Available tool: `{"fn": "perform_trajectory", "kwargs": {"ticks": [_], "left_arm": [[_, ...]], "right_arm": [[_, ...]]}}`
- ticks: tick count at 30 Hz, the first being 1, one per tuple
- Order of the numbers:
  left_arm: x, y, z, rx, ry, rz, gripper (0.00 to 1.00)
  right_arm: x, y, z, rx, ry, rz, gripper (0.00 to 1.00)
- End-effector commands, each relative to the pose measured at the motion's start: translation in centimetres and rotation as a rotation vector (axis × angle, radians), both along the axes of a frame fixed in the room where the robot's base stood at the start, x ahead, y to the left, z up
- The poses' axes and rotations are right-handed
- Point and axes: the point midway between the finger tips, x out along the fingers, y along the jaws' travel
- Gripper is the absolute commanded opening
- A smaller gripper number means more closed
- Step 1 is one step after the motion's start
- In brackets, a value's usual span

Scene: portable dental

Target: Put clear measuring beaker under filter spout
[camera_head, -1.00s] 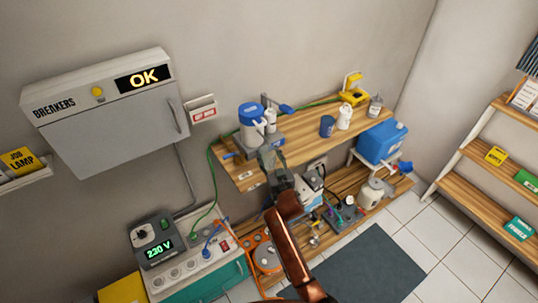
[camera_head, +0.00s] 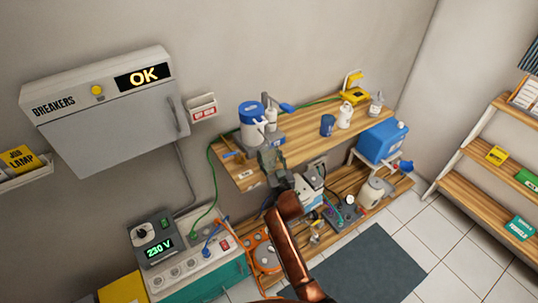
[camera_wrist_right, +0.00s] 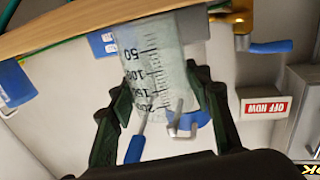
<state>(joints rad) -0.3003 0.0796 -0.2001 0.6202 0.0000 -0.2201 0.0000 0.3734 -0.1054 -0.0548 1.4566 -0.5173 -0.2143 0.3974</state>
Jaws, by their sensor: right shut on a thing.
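The clear measuring beaker (camera_wrist_right: 155,65), with black marks from 50 to 200, is between the dark fingers of my right gripper (camera_wrist_right: 162,88) in the right wrist view. The gripper is shut on it, and the beaker appears upside down in that picture. In the head view my right gripper (camera_head: 272,165) is at the left front of the wooden worktop, just below the blue-lidded white filter jug (camera_head: 251,124). The beaker is hard to make out there, and I cannot tell whether it is under the spout. My left gripper is not in view.
The wooden worktop (camera_head: 310,140) holds a blue cup (camera_head: 327,124) and white bottles farther right. The breaker cabinet (camera_head: 110,112) and power unit (camera_head: 152,243) are at left.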

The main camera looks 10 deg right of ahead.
Motion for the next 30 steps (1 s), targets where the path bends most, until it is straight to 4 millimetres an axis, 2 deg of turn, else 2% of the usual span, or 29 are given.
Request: {"fn": "perform_trajectory", "kwargs": {"ticks": [1, 2, 10, 18, 22, 26, 30], "left_arm": [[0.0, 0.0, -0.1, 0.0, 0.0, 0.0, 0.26], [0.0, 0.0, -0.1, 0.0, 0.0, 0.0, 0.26], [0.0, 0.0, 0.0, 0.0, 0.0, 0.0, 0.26], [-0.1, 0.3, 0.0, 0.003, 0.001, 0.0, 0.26], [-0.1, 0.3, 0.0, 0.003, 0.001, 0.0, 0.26], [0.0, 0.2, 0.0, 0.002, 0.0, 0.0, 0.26], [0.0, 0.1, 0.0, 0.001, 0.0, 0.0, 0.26]], "right_arm": [[0.0, 0.0, -0.2, 0.001, 0.0, 0.0, 0.27], [0.0, 0.0, -0.1, 0.0, 0.0, 0.0, 0.47], [0.0, 0.0, 0.0, 0.0, 0.0, 0.0, 0.66], [-0.1, 0.0, -0.1, 0.0, 0.0, -0.001, 0.66], [-0.9, -0.2, -0.2, -0.001, 0.001, -0.002, 0.66], [-3.1, -0.4, -0.2, -0.001, 0.001, -0.002, 0.66], [-6.1, -0.6, -0.2, 0.001, 0.001, -0.001, 0.66]]}}
